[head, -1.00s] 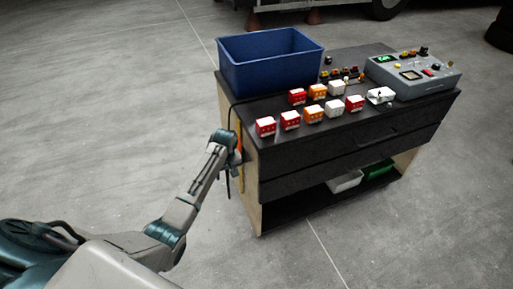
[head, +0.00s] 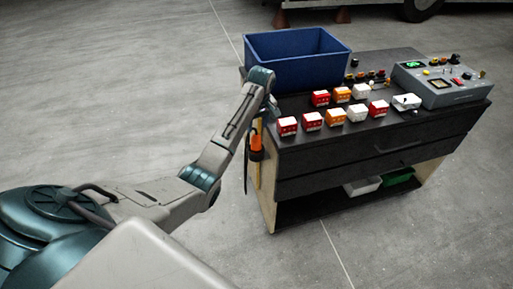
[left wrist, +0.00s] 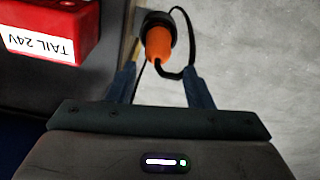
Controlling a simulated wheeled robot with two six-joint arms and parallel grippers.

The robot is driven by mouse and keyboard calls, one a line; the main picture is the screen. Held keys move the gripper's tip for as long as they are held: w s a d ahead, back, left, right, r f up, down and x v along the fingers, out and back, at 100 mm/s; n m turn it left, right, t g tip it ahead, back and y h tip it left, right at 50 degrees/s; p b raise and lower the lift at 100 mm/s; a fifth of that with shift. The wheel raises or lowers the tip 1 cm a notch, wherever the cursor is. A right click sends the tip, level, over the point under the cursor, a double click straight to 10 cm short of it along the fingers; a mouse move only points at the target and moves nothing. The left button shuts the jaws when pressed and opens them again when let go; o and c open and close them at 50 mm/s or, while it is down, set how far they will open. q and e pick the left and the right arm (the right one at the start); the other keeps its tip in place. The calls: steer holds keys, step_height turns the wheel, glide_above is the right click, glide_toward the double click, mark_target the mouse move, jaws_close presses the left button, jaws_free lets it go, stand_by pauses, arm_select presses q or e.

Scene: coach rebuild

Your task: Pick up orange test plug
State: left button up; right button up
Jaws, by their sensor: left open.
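The orange test plug (head: 257,141) is upright in a dark holder on the cart's left side, below the top edge. In the left wrist view the orange plug (left wrist: 158,44) shows with a black collar and a looping black cable. My left gripper (left wrist: 159,82) is open, and the plug lies ahead of its fingertips, roughly centred between them. Nothing is between the fingers except a stretch of cable in the line of sight. In the head view the left gripper (head: 268,104) is above the plug at the cart's corner, partly hidden by its own wrist. My right gripper is not in view.
The dark cart top (head: 300,150) carries several red, orange and white blocks. A blue bin (head: 300,72) stands at the back left, a grey test box (head: 440,84) at the right. A red block labelled TAIL 24V (left wrist: 45,30) is close to the left finger.

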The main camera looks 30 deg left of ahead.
mark_target(256, 134)
arm_select(q)
steer(key=f, duration=0.4)
steer(key=shift+w+a+f+p, duration=0.15)
steer(key=shift+a+p, duration=0.1)
steer(key=shift+p, duration=0.05)
steer(key=f, duration=0.1)
steer(key=f+p, duration=0.1)
steer(key=f, duration=0.3)
steer(key=shift+w+a+f, duration=0.1)
steer(key=shift+w+a, duration=0.25)
steer(key=c, duration=0.9)
steer(key=shift+r, duration=0.2)
steer(key=shift+r, duration=0.3)
step_height(256, 134, up, 2)
steer(key=shift+w+r+b, duration=0.1)
steer(key=shift+b, duration=0.35)
steer(key=s+d+r+b, duration=0.2)
steer(key=s+d, duration=0.6)
steer(key=s, duration=0.5)
steer(key=shift+s+d, duration=0.25)
steer(key=shift+s, duration=0.1)
